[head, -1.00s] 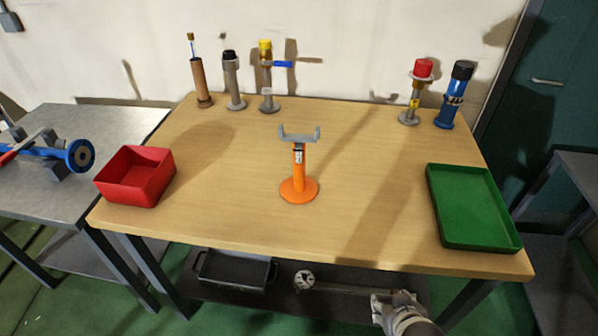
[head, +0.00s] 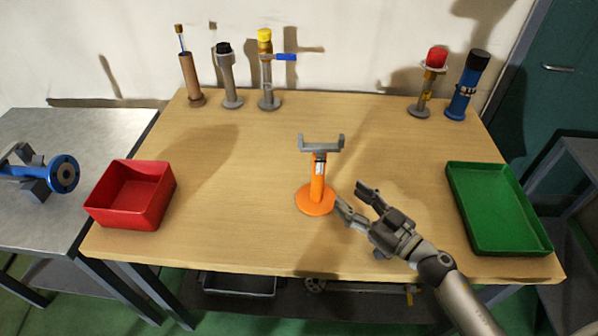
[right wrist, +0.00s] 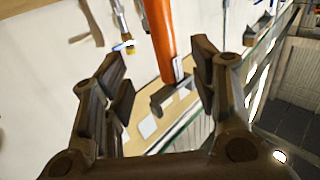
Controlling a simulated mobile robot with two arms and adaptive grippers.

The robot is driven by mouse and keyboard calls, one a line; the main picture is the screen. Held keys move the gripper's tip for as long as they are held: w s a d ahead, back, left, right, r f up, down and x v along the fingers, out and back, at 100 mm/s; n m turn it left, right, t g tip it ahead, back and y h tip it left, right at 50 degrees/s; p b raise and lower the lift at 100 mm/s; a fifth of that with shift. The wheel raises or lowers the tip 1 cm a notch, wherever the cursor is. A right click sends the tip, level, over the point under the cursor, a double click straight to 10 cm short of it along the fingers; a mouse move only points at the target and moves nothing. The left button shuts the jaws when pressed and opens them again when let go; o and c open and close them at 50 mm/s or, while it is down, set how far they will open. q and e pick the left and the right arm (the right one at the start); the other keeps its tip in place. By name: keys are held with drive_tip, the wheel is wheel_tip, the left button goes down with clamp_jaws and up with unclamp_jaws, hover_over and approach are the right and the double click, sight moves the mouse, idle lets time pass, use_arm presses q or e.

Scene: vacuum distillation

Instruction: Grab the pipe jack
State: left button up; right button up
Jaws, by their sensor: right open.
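The pipe jack (head: 317,188) stands upright near the middle of the wooden table (head: 235,225). It has a round orange base, an orange post and a grey U-shaped head. My right gripper (head: 352,196) is open, just to the right of the jack's post, with its fingers pointing towards it. In the right wrist view the jack's orange post (right wrist: 160,35) appears between and beyond the open fingers (right wrist: 160,72). Nothing is held in them, and whether a finger touches the jack is not clear. My left gripper is out of view.
A red bin (head: 130,195) stands at the table's left and a green tray (head: 500,210) at its right. Several upright fittings line the back edge, including a blue cylinder (head: 466,88). A grey side table (head: 85,130) stands at left. The table around the jack is clear.

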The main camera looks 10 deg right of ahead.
sight(318, 174)
drive_tip(key=shift+w+a+f+g+y, duration=0.2)
drive_tip(key=shift+w+a+g+y, duration=0.15)
drive_tip(key=shift+a+g+y, duration=0.1)
drive_tip(key=shift+w+a+r, duration=0.1)
drive_tip(key=shift+w+a, duration=0.05)
drive_tip(key=x, duration=0.4)
drive_tip(key=shift+p, duration=0.4)
drive_tip(key=shift+w+a, duration=0.15)
drive_tip(key=shift+w, duration=0.25)
drive_tip(key=x, duration=0.4)
drive_tip(key=shift+w+d+r, duration=0.2)
drive_tip(key=shift+w, duration=0.05)
drive_tip(key=shift+w+a, duration=0.2)
drive_tip(key=shift+w, duration=0.05)
drive_tip(key=shift+w+a, duration=0.1)
drive_tip(key=shift+c, duration=0.7)
clamp_jaws()
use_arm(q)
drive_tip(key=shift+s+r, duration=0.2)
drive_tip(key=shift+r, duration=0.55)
use_arm(e)
drive_tip(key=shift+r, duration=0.1)
